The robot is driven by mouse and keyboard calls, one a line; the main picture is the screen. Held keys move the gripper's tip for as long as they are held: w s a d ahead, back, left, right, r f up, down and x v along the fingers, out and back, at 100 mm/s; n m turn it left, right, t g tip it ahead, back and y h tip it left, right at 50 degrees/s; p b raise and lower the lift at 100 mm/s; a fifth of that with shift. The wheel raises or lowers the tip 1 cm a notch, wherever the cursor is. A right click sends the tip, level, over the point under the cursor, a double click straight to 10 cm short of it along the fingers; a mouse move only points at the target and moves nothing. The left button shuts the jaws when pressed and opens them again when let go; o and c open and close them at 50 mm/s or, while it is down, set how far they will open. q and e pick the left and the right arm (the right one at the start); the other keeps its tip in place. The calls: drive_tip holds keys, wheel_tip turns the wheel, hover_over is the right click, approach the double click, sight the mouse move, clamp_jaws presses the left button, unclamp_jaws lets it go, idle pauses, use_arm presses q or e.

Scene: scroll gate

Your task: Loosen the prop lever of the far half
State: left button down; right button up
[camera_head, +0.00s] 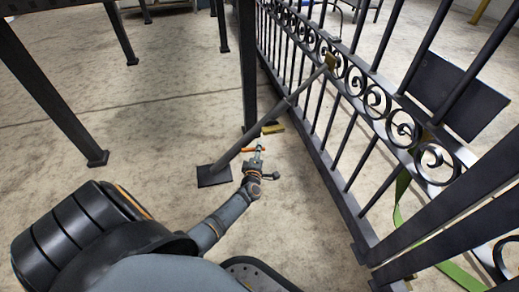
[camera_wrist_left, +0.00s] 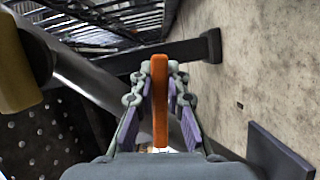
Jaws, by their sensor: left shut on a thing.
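The prop (camera_head: 262,129) is a grey tube that slants from a dark foot plate (camera_head: 214,176) on the floor up to a brass bracket (camera_head: 330,62) on the scroll gate (camera_head: 352,80). Its orange lever (camera_head: 248,150) sticks out low on the tube. My left gripper (camera_head: 259,151) is at the lever, just right of the tube. In the left wrist view the orange lever (camera_wrist_left: 160,100) stands upright between the two fingers, which are shut on it. The tube (camera_wrist_left: 85,80) passes to the left there. My right gripper is not in view.
A dark upright post (camera_head: 248,60) stands behind the prop. A brass-coloured block (camera_head: 273,128) is close beyond my gripper. A green strap (camera_head: 400,215) hangs by the near gate part. Dark legs (camera_head: 97,156) stand at left. The concrete floor between is clear.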

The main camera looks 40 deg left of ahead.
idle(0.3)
use_arm(q)
drive_tip(key=c, duration=1.6)
unclamp_jaws()
drive_tip(key=v, duration=0.7)
drive_tip(key=shift+s+d, duration=0.15)
drive_tip(key=shift+s, duration=0.1)
drive_tip(key=shift+s, duration=0.1)
